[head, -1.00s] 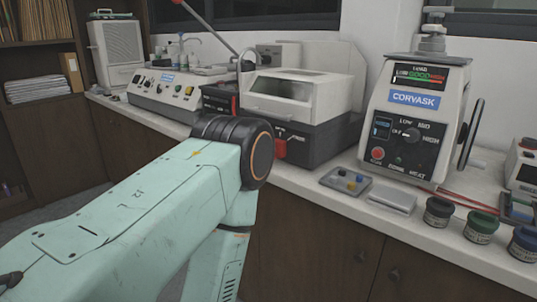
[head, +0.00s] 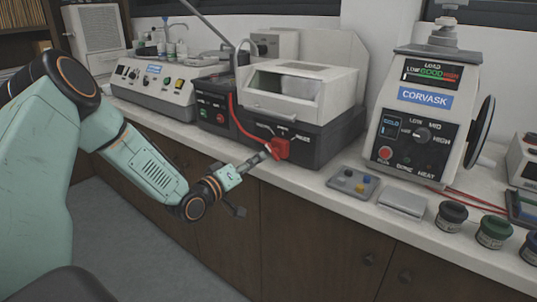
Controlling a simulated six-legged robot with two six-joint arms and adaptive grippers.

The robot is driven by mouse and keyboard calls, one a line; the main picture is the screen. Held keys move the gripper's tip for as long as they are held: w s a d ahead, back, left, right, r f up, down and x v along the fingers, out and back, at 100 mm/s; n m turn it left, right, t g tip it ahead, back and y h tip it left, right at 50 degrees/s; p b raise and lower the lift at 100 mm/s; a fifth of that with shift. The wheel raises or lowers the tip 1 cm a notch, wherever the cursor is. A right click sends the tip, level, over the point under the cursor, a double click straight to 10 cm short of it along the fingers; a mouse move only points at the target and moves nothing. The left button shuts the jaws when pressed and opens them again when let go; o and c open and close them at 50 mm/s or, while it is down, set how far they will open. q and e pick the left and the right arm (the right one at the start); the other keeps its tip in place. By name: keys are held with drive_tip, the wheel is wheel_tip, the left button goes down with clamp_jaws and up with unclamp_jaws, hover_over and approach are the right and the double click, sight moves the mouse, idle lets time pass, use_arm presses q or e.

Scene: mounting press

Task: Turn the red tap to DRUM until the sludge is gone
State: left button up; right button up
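The red tap (head: 281,148) sits on the dark front of the boxy machine (head: 318,137) with a clear-windowed hood. A red hose (head: 236,119) curves from the machine's upper left down towards the tap. Small white lettering beside the tap is too small to read. My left gripper (head: 261,158) reaches in from the left, its tip at or very near the tap's left side. Whether it touches or grips the tap I cannot tell; its fingers are small and dark. No sludge can be made out. My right gripper is out of view.
The CORVASK press (head: 418,112) stands right of the machine. A small grey tray (head: 350,183), a flat grey block (head: 403,201) and several lidded jars (head: 451,216) lie along the counter's front edge. A control unit (head: 165,82) stands at left. The floor before the cabinets is clear.

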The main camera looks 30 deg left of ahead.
sight(272, 153)
use_arm(q)
drive_tip(key=w, duration=0.1)
drive_tip(key=w+b, duration=0.1)
drive_tip(key=w, duration=0.1)
drive_tip(key=w+d, duration=0.1)
drive_tip(key=w, duration=0.1)
drive_tip(key=shift+w+f+b, duration=0.1)
drive_tip(key=shift+f+b, duration=0.15)
drive_tip(key=shift+b, duration=0.1)
drive_tip(key=shift+w+r, duration=0.15)
drive_tip(key=shift+w, duration=0.6)
drive_tip(key=shift+w, duration=0.1)
drive_tip(key=c, duration=0.4)
clamp_jaws()
